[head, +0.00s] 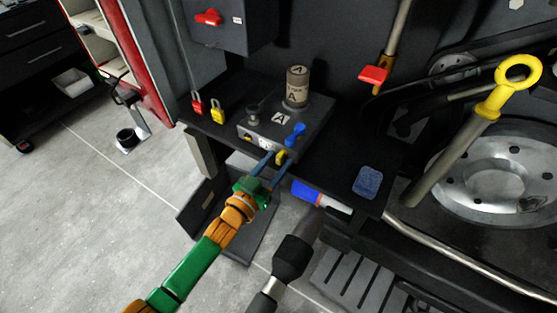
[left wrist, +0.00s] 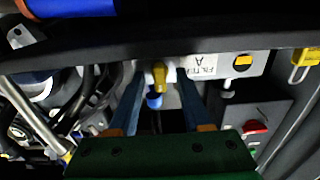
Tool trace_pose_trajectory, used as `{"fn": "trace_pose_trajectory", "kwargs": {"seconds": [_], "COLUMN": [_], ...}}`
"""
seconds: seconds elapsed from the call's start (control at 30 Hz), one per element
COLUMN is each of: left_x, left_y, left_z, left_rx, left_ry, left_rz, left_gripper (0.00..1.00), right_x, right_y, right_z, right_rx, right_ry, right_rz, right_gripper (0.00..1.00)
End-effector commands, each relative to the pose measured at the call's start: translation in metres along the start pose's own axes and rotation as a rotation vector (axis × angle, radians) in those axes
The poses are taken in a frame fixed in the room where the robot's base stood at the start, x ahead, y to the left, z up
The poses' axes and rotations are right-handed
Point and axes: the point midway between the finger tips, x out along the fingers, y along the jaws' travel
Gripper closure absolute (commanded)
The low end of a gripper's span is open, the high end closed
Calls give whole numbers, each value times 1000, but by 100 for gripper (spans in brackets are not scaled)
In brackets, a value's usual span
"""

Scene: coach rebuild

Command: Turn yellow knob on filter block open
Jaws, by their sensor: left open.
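The filter block (head: 257,131) is a grey box with an "A" label, on a dark shelf. Its yellow knob (head: 281,157) is on the front face, near the right end. In the left wrist view the yellow knob (left wrist: 160,73) shows between my two blue fingers, with a blue piece beside it. My left gripper (head: 278,163) is open and points at the block's front, its fingertips on either side of the knob. It also shows in the left wrist view (left wrist: 160,82). I cannot tell whether the fingers touch the knob. My right gripper is not in view.
A blue lever (head: 295,133) and a brown canister (head: 297,86) are on top of the block. Red (head: 197,103) and yellow (head: 218,112) padlocks stand left of it.

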Motion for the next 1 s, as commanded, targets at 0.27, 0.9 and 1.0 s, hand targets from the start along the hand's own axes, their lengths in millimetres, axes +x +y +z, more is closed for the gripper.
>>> {"fn": "trace_pose_trajectory", "kwargs": {"seconds": [0.27,0.9,1.0], "left_x": [0,0,0], "left_y": [0,0,0], "left_z": [0,2,2], "left_rx": [0,746,995], "left_ry": [1,2,1], "left_rz": [0,0,-1], "left_gripper": [100,100,100], "right_x": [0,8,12], "right_y": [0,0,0], "right_z": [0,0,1], "right_rx": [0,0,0], "right_ry": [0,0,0], "right_rz": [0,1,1], "right_gripper": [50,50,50]}}
